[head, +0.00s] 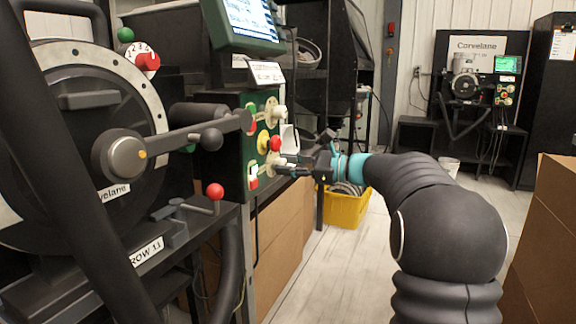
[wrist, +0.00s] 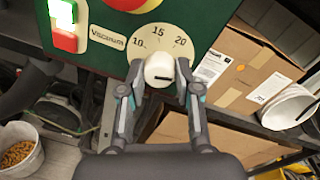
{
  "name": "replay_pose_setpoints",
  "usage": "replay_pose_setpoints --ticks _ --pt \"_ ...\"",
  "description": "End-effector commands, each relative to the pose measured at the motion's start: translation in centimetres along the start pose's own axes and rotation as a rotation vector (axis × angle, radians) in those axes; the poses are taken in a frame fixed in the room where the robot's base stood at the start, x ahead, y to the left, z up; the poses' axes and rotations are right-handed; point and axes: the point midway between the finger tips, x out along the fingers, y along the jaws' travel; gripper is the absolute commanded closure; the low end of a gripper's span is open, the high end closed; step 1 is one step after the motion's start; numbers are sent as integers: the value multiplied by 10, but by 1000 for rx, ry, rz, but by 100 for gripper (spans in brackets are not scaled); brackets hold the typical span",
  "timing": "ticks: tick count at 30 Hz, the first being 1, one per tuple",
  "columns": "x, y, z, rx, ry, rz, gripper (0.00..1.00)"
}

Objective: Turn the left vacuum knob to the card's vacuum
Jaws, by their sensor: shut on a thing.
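The vacuum knob (wrist: 158,68) is a white round knob on a cream dial (wrist: 155,42) marked 10, 15 and 20, with "Vacuum" printed at its left. A short dark mark shows on the knob's lower face; I cannot tell which number it indicates. My gripper (wrist: 159,88) has one finger on each side of the knob and is shut on it. In the head view my gripper (head: 303,165) reaches the green control panel (head: 240,150) from the right. A white card (head: 266,73) stands above the panel, its print too small to read.
A green and red switch (wrist: 64,28) sits left of the dial, and a red and yellow button (wrist: 134,2) is above it. A black crank arm (head: 180,143) and a red-knobbed lever (head: 215,191) are left of the panel. A yellow bin (head: 346,210) stands behind my gripper.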

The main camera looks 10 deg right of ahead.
Motion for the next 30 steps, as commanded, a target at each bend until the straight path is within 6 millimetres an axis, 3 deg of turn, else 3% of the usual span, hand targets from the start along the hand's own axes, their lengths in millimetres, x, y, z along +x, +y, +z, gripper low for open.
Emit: replay_pose_setpoints --ticks 8,9,12,23,30 --pt "0 -1 1 -2 -1 -3 100" --pt "0 -1 1 -2 -1 -3 65" --pt "0 -1 1 -2 -1 -3 42" --pt "-3 -1 0 -2 1 -3 42" --pt "-37 -1 0 -1 3 -5 42"
